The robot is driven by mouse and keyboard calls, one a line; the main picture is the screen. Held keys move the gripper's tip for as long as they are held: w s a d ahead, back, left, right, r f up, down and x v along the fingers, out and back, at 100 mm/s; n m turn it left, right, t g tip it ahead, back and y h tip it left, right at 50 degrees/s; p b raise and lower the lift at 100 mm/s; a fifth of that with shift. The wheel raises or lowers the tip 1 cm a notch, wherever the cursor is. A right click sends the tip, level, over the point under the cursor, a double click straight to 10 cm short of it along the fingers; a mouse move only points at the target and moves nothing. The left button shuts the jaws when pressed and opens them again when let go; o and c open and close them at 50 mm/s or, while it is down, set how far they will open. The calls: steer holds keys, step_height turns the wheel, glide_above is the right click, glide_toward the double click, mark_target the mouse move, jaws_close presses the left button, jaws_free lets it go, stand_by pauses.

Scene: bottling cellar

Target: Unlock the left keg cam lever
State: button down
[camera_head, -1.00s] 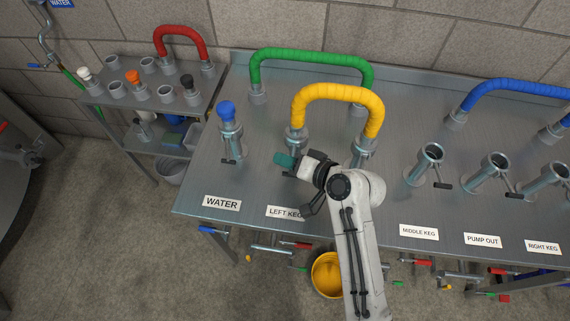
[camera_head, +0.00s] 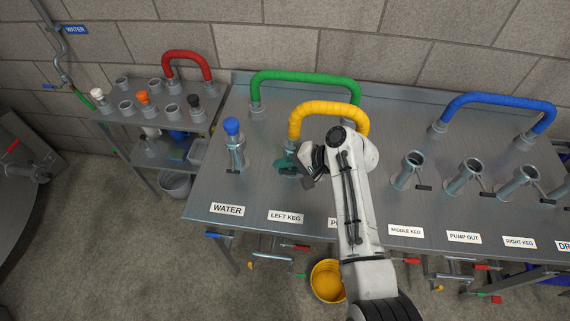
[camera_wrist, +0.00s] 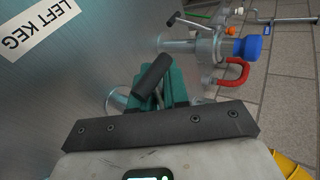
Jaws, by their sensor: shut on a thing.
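The left keg port (camera_head: 293,146) stands behind the LEFT KEG label (camera_head: 285,217), with one end of the yellow hose (camera_head: 325,108) on top. My gripper (camera_head: 284,165) is low at this port, its teal fingers against the port's front. In the wrist view, the black grip of the left keg cam lever (camera_wrist: 152,76) sticks out at the teal fingers (camera_wrist: 172,90), which are shut on the lever. The lever's pivot is hidden by the fingers. The LEFT KEG label (camera_wrist: 37,37) also shows there, turned over.
The water port with its blue cap (camera_head: 232,127) stands to the left of my gripper. The green hose (camera_head: 305,78) arches behind. Open ports with black levers (camera_head: 411,168) stand to the right. A yellow bucket (camera_head: 327,280) is on the floor below the table's front edge.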

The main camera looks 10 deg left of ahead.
stand_by(0.4)
steer(key=c, duration=1.2)
jaws_free()
steer(key=v, duration=1)
steer(key=shift+d+r+b, duration=0.2)
steer(key=shift+d+b, duration=0.15)
steer(key=s+d+f+n+h, duration=0.1)
steer(key=s+d+f+h, duration=0.4)
steer(key=s+d, duration=0.55)
steer(key=s+d+f+n+h, duration=0.1)
steer(key=s+d+f+h, duration=0.2)
steer(key=s+d+f, duration=0.75)
steer(key=s+d+r+h, duration=0.1)
steer(key=s+r, duration=0.1)
steer(key=s, duration=0.5)
steer(key=s+d+r+n+g+h, duration=0.1)
steer(key=s+r, duration=0.2)
steer(key=s, duration=0.5)
steer(key=shift+d+r+h, duration=0.25)
steer(key=shift+r+h, duration=0.05)
steer(key=shift+h, duration=0.1)
